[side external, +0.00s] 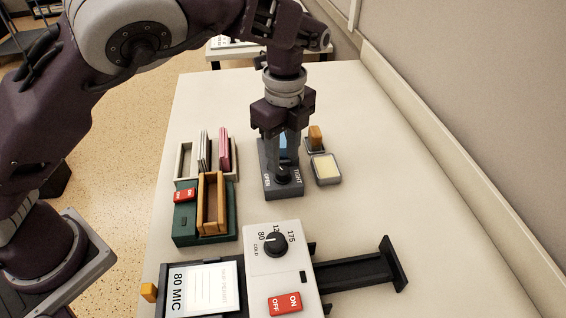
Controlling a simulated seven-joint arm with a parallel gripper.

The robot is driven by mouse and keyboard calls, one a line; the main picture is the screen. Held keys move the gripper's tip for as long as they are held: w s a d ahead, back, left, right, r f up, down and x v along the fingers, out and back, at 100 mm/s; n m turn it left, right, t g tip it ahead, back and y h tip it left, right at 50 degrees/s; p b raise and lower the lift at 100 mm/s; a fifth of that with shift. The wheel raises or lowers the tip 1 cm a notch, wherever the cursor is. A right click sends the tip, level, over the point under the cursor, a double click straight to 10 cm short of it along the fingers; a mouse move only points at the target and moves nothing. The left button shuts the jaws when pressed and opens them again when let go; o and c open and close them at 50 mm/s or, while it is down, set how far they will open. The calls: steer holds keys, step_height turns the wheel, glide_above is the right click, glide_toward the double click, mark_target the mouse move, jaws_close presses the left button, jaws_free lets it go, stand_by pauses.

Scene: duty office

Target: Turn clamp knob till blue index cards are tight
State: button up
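The grey clamp block (270,190) stands in the middle of the table, marked OPEN on its left and TIGHT on its right. Its dark knob (283,179) is on the near part of the top, partly hidden by my fingers. A patch of the blue index cards (284,143) shows behind and between my fingers; the rest is hidden. My gripper (282,170) points down over the clamp with its fingertips at the knob. I cannot tell whether the fingers are closed on it or how tightly the cards sit.
Left of the clamp is a sorter (184,160) with white and pink cards, and a green device (191,225) with a wooden holder. A yellow pad dish (326,169) and wooden-handled stamp (316,137) stand close right. A laminator (280,262) is in front. The table's right side is clear.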

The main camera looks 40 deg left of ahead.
mark_target(283, 170)
step_height(283, 170, down, 3)
steer(key=shift+f, duration=0.15)
jaws_close()
steer(key=shift+m, duration=0.4)
steer(key=m, duration=0.6)
steer(key=shift+m, duration=0.4)
steer(key=m, duration=0.6)
steer(key=shift+m, duration=0.4)
